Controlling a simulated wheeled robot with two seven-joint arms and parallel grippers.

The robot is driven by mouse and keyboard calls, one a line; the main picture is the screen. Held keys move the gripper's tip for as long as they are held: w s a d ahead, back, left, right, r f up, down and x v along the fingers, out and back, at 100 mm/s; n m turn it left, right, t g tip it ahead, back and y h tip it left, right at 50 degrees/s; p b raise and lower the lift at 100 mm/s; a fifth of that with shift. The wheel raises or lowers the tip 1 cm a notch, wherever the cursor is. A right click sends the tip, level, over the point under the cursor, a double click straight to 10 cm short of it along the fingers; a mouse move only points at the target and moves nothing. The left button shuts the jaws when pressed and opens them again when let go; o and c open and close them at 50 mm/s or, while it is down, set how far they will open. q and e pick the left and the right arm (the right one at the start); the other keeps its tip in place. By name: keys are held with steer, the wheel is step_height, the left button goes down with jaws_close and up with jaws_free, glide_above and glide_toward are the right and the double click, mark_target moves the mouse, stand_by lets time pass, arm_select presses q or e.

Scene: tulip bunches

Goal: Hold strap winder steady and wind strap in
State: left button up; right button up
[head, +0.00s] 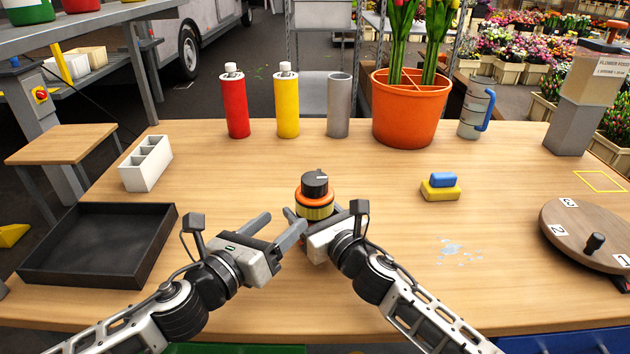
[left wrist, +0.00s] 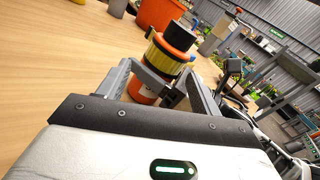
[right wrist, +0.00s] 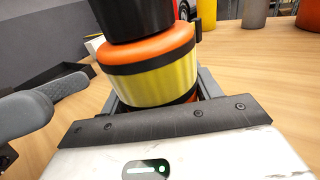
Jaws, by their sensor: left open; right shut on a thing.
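The strap winder (head: 316,198) stands upright at the table's middle, with a black knob on top, orange rims and a yellow band. My right gripper (head: 318,214) is shut on its lower body. In the right wrist view the yellow band (right wrist: 152,84) fills the space between the fingers. My left gripper (head: 284,221) is open and empty, just left of the winder, its fingers pointing towards it. In the left wrist view the winder (left wrist: 166,54) shows beyond the left fingers. A loose strap end cannot be made out.
A black tray (head: 60,278) lies at the left, with a white divided box (head: 147,165) behind. Bottles and an orange pot (head: 405,120) stand at the back.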

mark_target(309, 191)
arm_select(q)
steer(key=s+d+r+t+y, duration=0.2)
steer(key=s+d+r+y, duration=0.1)
steer(key=s+r+y, duration=0.1)
steer(key=shift+m, duration=0.4)
steer(key=x, duration=1.1)
steer(key=shift+w+r, duration=0.15)
steer(key=shift+w, duration=0.25)
steer(key=c, duration=1)
